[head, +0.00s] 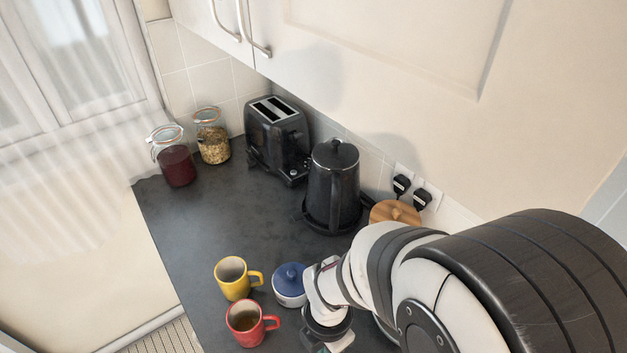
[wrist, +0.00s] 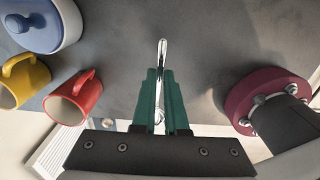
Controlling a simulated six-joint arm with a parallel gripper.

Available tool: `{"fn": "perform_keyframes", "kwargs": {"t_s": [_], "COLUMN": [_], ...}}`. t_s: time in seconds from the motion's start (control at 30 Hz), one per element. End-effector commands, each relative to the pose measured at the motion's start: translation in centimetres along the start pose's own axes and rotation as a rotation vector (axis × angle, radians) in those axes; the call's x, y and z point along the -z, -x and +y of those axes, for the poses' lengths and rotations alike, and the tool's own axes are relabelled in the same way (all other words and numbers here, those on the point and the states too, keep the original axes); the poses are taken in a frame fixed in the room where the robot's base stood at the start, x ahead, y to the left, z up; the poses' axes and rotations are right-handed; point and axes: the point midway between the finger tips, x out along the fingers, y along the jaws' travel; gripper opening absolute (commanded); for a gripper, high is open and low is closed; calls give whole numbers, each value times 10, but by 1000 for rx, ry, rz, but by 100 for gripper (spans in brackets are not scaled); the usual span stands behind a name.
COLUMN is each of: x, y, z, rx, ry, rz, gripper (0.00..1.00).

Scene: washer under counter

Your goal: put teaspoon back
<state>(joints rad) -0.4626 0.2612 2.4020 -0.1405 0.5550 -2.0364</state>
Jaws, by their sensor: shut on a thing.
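A silver teaspoon (wrist: 162,52) is between the green fingers of my gripper (wrist: 161,75) in the wrist view. The gripper is shut on it, and the spoon extends beyond the fingertips over the dark counter. In the head view my arm hides most of the gripper, and I cannot make out the spoon there. A white pot with a blue lid (head: 290,284) stands just left of my wrist. It also shows at the upper left of the wrist view (wrist: 42,24).
A yellow mug (head: 233,280) and a red mug (head: 247,324) stand near the counter's left edge. A black kettle (head: 332,190), a toaster (head: 277,140), two jars (head: 212,138) and a wooden lid (head: 395,213) are farther back. The counter (head: 230,215) is clear between mugs and toaster.

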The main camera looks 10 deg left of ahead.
Motion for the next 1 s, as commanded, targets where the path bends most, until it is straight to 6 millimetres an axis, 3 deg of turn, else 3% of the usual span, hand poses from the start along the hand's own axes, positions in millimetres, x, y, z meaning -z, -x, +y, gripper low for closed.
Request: {"fn": "perform_keyframes", "kwargs": {"t_s": [0.1, 0.23, 0.5, 0.8, 0.83, 1.0], "x": [27, 44, 47, 46, 46, 46], "y": [-21, -33, -75, -78, -78, -78], "z": [20, 34, 37, 37, 37, 37], "rx": [4, 1, 2, 0, -1, -1], "ry": [8, 4, -1, -1, -1, 0], "rz": [0, -1, -2, -2, -2, -2], "gripper": [0, 0, 0, 0, 12, 40]}}
